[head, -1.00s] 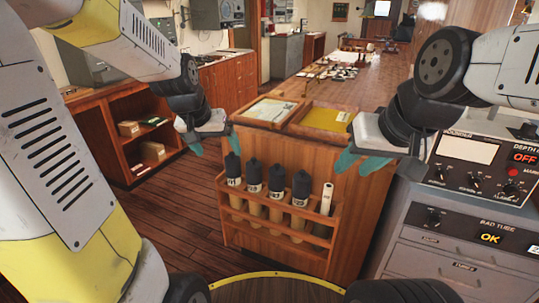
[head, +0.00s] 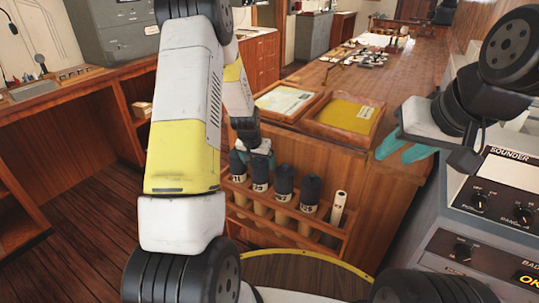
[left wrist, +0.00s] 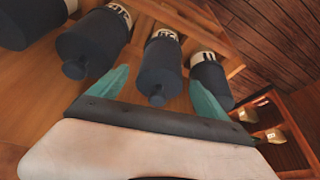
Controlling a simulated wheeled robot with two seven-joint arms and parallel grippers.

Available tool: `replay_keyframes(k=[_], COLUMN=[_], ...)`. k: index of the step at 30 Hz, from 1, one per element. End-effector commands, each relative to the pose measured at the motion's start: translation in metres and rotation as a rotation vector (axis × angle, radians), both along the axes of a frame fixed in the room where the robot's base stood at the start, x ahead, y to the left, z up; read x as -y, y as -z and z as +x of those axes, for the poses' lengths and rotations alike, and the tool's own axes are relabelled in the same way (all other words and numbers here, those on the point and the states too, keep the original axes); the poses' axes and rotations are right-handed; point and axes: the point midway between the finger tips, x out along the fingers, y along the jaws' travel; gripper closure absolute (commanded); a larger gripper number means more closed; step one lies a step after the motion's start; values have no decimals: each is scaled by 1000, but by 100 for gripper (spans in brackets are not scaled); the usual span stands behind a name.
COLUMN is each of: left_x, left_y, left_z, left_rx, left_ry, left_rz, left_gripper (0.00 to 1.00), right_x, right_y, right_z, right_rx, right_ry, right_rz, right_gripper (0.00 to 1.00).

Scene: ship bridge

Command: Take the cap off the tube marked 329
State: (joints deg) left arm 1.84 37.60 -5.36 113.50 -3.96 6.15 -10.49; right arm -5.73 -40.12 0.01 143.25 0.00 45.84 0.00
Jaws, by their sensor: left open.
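Several tubes with dark caps stand in a wooden rack (head: 280,228) on the cabinet front. Their white labels are too small or blurred to read surely, so I cannot tell which is 329. My left gripper (head: 260,158) is open, at the second capped tube (head: 260,187) from the left. In the left wrist view, its teal fingers (left wrist: 157,96) are on either side of that tube's dark cap (left wrist: 160,72), not visibly closed on it. Neighbouring caps (left wrist: 93,42) (left wrist: 209,84) are close outside the fingers. My right gripper (head: 403,148) is open and empty, right of the rack.
A pale tube without a dark cap (head: 337,210) stands at the rack's right end. Two trays (head: 284,102) (head: 343,117) lie on the cabinet top above. A grey sounder console (head: 490,205) stands at the right. Open wooden shelving is at the left.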

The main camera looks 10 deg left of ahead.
Motion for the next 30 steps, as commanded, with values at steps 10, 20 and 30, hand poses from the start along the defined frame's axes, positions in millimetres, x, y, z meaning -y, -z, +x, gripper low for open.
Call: replay_keyframes(k=[10,20,30], left_x=[2,2,2], left_y=[37,36,36], left_z=[15,15,15], left_rx=[0,0,0], left_ry=[0,0,0], left_rz=[0,0,0], left_gripper=[13,40,79], right_x=[0,0,0], right_y=[0,0,0], right_z=[0,0,0], right_rx=[0,0,0], right_ry=[0,0,0], right_rz=[0,0,0], right_gripper=[64,64,64])
